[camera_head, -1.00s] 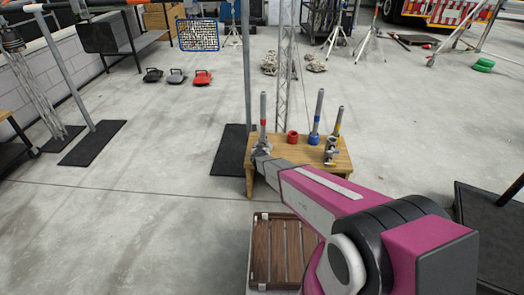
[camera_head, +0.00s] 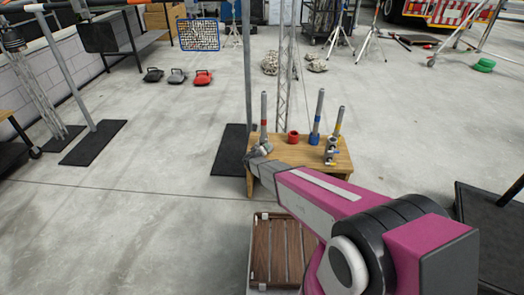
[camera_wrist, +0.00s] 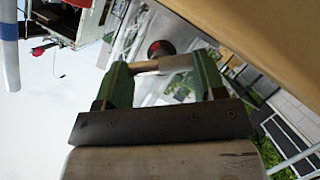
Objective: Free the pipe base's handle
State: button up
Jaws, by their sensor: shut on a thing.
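The wooden table (camera_head: 290,180) carries several upright grey pipes. The pipe with a red band (camera_head: 263,112) stands at its left end, and its base is largely hidden behind my gripper (camera_head: 258,152). In the wrist view, the green fingers of my gripper (camera_wrist: 163,68) are closed on a short grey and tan bar, which looks like the pipe base's handle (camera_wrist: 176,63). A dark round end with red (camera_wrist: 160,48) shows just beyond the bar. The bar lies across between the two fingers. How the handle is fixed to the base cannot be seen.
A red ring (camera_head: 293,136), a blue-banded pipe (camera_head: 317,112) and a yellow-banded pipe (camera_head: 339,120) in a metal base (camera_head: 331,152) stand to the right on the table. A grey pole (camera_head: 247,70) rises behind.

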jog(key=shift+f+n+h, duration=0.1)
jog(key=shift+n+h, duration=0.2)
jog(key=shift+n, duration=0.2)
dwell(0.3)
jog(key=o, duration=0.9)
